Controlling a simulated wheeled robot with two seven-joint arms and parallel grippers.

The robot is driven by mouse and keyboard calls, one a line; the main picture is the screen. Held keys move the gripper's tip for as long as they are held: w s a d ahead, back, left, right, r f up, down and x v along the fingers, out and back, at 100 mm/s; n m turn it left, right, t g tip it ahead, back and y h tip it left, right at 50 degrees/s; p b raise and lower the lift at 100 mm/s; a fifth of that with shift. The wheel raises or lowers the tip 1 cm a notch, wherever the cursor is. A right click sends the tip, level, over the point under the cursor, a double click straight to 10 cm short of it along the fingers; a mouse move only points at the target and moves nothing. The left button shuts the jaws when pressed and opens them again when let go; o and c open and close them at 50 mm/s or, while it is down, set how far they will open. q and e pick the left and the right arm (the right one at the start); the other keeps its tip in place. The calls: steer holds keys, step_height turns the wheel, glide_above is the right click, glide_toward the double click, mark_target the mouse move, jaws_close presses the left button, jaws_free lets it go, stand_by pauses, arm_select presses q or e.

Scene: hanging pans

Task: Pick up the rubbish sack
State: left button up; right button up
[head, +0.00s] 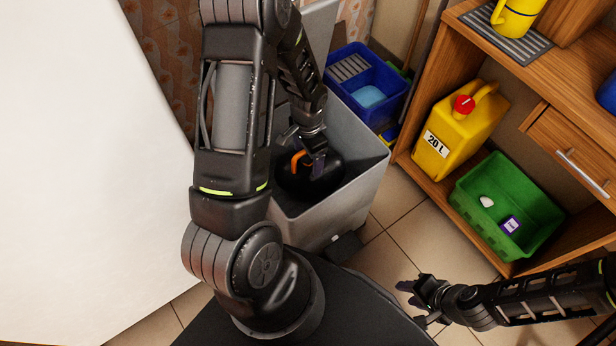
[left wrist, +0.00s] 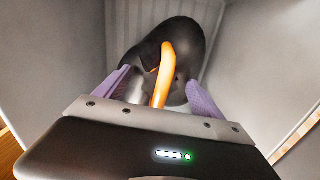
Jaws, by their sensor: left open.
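The rubbish sack (head: 297,184) is black with an orange tie (head: 299,158) and sits inside a grey bin. In the left wrist view the sack (left wrist: 190,42) lies beyond the fingers, and its orange tie (left wrist: 164,72) stands up between them. My left gripper (head: 314,166) reaches down into the bin over the sack; in the wrist view its two purple fingers (left wrist: 160,90) are apart, one on each side of the tie. Whether they touch the sack is unclear. My right gripper (head: 412,303) is away from the bin, low at the right, and seems empty.
The grey bin (head: 358,190) has walls close around my left gripper. A blue crate (head: 349,100) stands behind it. A wooden shelf unit (head: 450,55) at the right holds a yellow canister (head: 450,145) and a green box (head: 540,232). A large white surface (head: 80,180) fills the left.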

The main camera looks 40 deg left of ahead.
arm_select(q)
steer(key=shift+c, duration=0.2)
steer(key=shift+s, duration=0.1)
steer(key=c, duration=1.7)
